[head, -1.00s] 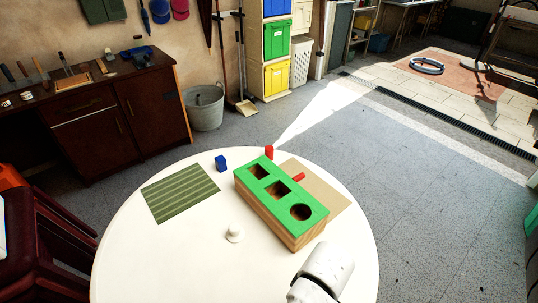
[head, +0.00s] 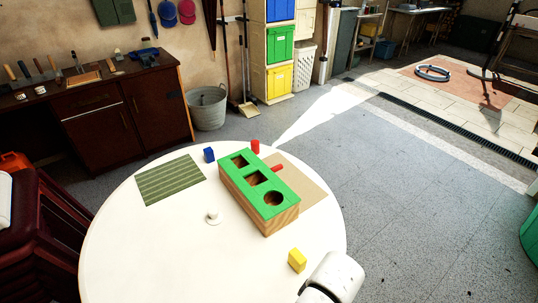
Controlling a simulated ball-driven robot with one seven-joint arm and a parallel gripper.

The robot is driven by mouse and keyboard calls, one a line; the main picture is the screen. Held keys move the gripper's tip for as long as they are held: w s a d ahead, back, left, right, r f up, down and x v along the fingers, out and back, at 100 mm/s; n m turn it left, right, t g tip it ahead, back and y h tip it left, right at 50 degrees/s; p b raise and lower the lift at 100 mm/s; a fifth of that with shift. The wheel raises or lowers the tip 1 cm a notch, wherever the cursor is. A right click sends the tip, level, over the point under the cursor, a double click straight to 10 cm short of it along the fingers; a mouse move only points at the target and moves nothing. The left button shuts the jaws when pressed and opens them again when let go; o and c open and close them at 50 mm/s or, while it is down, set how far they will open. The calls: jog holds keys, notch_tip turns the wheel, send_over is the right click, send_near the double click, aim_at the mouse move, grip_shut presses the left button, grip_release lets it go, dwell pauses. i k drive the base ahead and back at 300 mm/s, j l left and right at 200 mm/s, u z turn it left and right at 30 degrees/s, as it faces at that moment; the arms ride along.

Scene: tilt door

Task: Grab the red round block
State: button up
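A small red block (head: 255,146) stands upright near the far edge of the round white table and looks cylindrical. A second red piece (head: 277,168) shows against the right side of the green-topped wooden box (head: 285,194), partly hidden by it. I cannot tell for sure whether that piece lies loose or is fixed to the box. The box has three openings in its top, one of them round. A white part of my arm shows at the bottom, right of centre. My gripper is not in view.
A blue block (head: 209,155) stands left of the box, near a green striped mat (head: 170,180). A small white knob-like piece (head: 213,217) is on the table. A yellow block (head: 297,260) sits near my arm. A tan mat (head: 305,188) lies right of the box. The table's left front is clear.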

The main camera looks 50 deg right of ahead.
aim_at(254, 143)
jog(key=z, duration=0.45)
jog(key=k+z, duration=0.15)
jog(key=z, duration=0.25)
jog(key=l+z, duration=0.1)
jog(key=z, duration=0.35)
jog(key=i+l+z, duration=0.45)
jog(key=i, duration=0.25)
jog(key=i+l+z, duration=0.2)
jog(key=i, duration=0.15)
jog(key=i+u, duration=0.25)
jog(key=i, duration=0.15)
jog(key=i+l+u, duration=0.1)
jog(key=i+u, duration=0.15)
jog(key=i+j+u, duration=0.1)
jog(key=u, duration=0.3)
jog(key=i+u, duration=0.3)
jog(key=u, duration=0.15)
jog(key=i+u, duration=0.2)
jog(key=u, duration=0.2)
jog(key=i+l+u, duration=0.15)
jog(key=u, duration=0.25)
jog(key=i, duration=0.05)
